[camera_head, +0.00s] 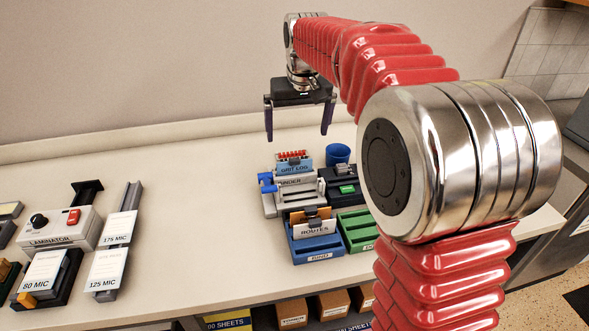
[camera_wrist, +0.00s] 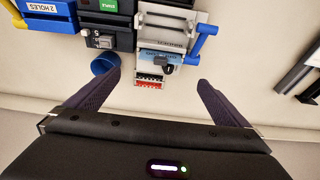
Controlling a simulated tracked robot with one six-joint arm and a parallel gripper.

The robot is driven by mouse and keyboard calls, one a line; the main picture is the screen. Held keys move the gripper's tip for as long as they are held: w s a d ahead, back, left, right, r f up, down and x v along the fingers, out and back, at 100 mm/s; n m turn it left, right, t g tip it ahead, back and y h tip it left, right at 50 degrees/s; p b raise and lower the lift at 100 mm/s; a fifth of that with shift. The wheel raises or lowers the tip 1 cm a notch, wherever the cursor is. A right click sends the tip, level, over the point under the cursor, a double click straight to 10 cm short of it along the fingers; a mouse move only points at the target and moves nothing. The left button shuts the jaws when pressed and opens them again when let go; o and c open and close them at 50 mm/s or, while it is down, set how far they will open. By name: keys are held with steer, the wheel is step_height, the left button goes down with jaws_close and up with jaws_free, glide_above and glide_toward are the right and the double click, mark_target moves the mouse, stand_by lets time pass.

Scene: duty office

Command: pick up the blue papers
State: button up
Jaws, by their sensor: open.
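The blue papers (camera_head: 294,165), lettered "GRIT LOG", stand at the back of the light grey binder (camera_head: 295,183), with a red toothed strip along their far edge. They also show in the wrist view (camera_wrist: 150,57), where a dark knob or clip lies over part of them. My gripper (camera_head: 297,137) is open and empty, above and behind the papers. In the wrist view its fingers (camera_wrist: 158,78) are spread on either side of the papers' far end, and no contact is visible. The papers' lower part is hidden in the binder.
A blue cup (camera_head: 338,153) stands right of the papers, and the binder's blue handle (camera_head: 267,182) is at their left. A blue "ROUTES" tray (camera_head: 318,249) and a green tray (camera_head: 355,228) are in front.

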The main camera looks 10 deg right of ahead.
mark_target(295, 160)
steer(key=shift+x, duration=4.25)
steer(key=shift+x, duration=2.6)
steer(key=shift+c, duration=0.6)
steer(key=c, duration=1)
